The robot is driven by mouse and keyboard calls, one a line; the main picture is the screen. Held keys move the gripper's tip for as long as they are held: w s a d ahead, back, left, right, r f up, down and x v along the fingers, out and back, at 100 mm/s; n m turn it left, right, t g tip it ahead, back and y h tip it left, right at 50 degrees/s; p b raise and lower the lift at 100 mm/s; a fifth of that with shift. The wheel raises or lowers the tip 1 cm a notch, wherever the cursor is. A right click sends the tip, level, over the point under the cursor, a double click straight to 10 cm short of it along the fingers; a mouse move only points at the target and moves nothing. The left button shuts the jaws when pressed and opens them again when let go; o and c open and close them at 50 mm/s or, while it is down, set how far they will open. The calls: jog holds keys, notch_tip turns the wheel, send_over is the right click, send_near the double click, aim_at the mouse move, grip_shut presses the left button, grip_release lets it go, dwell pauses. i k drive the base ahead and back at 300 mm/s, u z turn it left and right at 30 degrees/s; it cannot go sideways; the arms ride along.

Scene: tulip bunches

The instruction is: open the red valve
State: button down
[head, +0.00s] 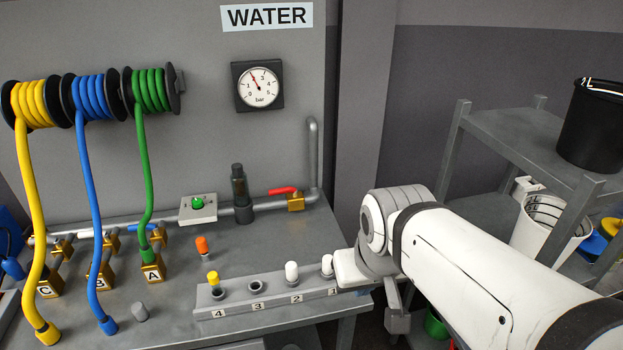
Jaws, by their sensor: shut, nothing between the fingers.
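The red valve has a red lever (283,191) on a brass body (296,203), set in the grey pipe at the back of the bench. The lever points left from the body and looks roughly in line with the pipe. My gripper (397,321) hangs below my wrist, right of and nearer than the valve, just off the bench's right edge. It is shut and empty, and is well apart from the lever. Its fingers are partly hidden by my own wrist.
A pipe (313,150) rises right of the valve. A dark cylinder (240,190) and a box with a green button (198,206) stand to its left. A numbered rack (262,293) with capped pieces lies in front. A pressure gauge (258,87) hangs above. Shelving (520,135) stands right.

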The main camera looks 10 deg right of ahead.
aim_at(280, 191)
jog(key=z, duration=1.95)
jog(key=k, duration=1.1)
jog(key=u, duration=1.4)
jog(key=i, duration=1)
jog(key=z, duration=0.1)
